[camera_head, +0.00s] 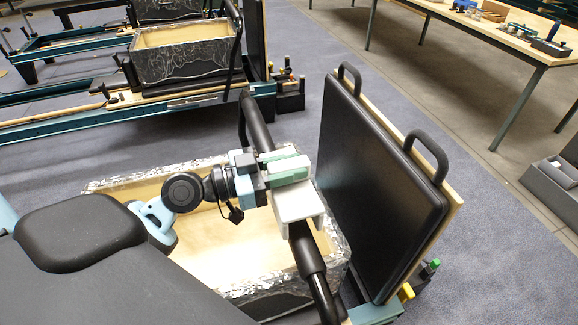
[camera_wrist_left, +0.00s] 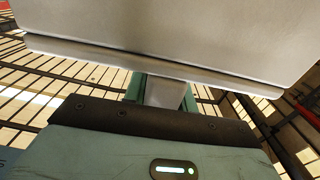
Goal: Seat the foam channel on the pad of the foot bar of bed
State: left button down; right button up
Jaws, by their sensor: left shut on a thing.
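My left gripper (camera_head: 290,172) comes in from the left and is shut on the pale grey foam channel (camera_head: 299,205). The channel hangs out from the fingers toward the front of the head view, with its edges pointing down. It lies over the middle of the black foot bar (camera_head: 322,293) and hides part of it. The bar's thicker black pad (camera_head: 307,252) shows just below the channel; I cannot tell whether they touch. In the left wrist view the channel (camera_wrist_left: 180,30) fills the top, close above the gripper body. My right gripper is not in view.
An open wooden box (camera_head: 215,255) with a marbled rim lies under the arm. A padded black board (camera_head: 375,190) with two handles stands right of the bar. A black headrest (camera_head: 80,232) is at left. Another reformer (camera_head: 185,55) and a work table (camera_head: 510,40) stand behind.

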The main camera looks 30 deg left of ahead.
aim_at(288, 189)
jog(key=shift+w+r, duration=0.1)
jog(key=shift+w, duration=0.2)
pick_arm(q)
jog(key=shift+f+b, duration=0.45)
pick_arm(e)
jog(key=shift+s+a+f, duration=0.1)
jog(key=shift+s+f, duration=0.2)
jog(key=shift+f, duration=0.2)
pick_arm(q)
jog(key=shift+f+b, duration=0.45)
jog(key=shift+f, duration=0.05)
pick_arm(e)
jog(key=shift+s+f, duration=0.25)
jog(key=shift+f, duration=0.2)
